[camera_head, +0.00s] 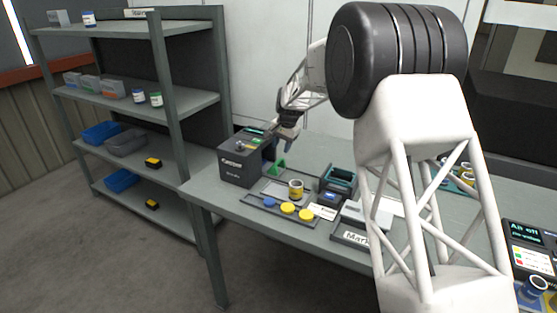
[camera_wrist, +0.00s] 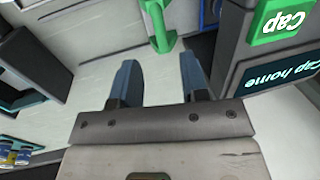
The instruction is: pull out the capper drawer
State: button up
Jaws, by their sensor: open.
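The capper (camera_head: 240,165) is a dark box at the left end of the bench, with a pale label on its front and a green strip on top. A green handle-like piece (camera_head: 277,167) stands at its right side; it also shows in the wrist view (camera_wrist: 159,28), just beyond the fingertips and apart from them. Whether the drawer is in or out is unclear. My gripper (camera_head: 286,132) is above the capper's right side. In the wrist view my gripper (camera_wrist: 160,72) is open, with nothing between its two blue-grey fingers.
A green "Cap" plate (camera_wrist: 281,22) and a dark "Cap home" panel (camera_wrist: 285,72) are close to the right finger. A shelf rack (camera_head: 185,105) stands behind left.

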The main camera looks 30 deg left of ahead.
aim_at(278, 161)
jog(key=shift+a+f, duration=0.2)
jog(key=shift+f, duration=0.95)
jog(key=shift+a+f, duration=0.25)
jog(key=shift+f, duration=0.85)
jog(key=shift+a+f, duration=0.2)
jog(key=shift+f, duration=0.95)
grip_shut()
